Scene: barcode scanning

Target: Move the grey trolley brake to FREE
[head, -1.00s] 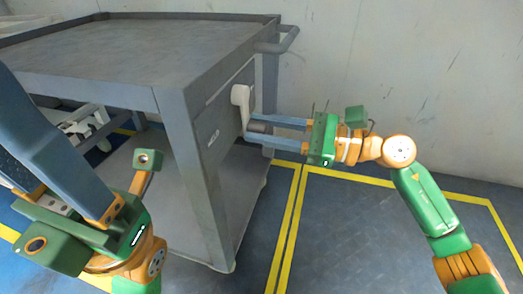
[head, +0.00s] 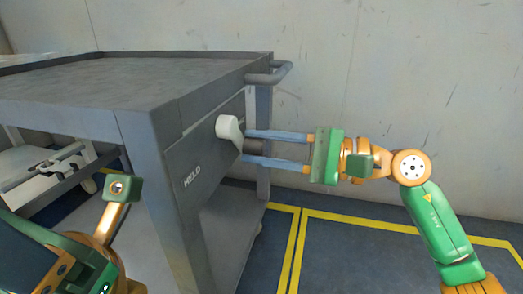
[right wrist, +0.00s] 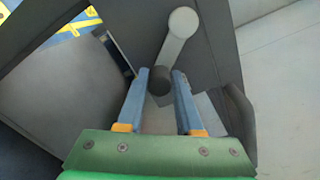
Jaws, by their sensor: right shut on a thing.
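The grey trolley (head: 148,110) stands at the left and centre of the head view. Its brake lever is a pale arm (head: 229,126) on the end panel, with a dark grip (head: 246,145) at one end. The word HELD (head: 192,177) shows on the panel below the lever. My right gripper (head: 243,146) comes from the right, with its two blue fingers around the dark grip. The right wrist view shows the grip (right wrist: 160,80) between the fingers and the pale arm (right wrist: 175,45) beyond. My left gripper is partly in view at the lower left; its fingertips are hidden.
A handle bar (head: 270,74) juts from the trolley's top right corner, above my right gripper. A lower shelf (head: 225,225) lies beneath the panel. A pale wall (head: 400,80) stands behind. Yellow-lined floor (head: 350,255) is open at the right.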

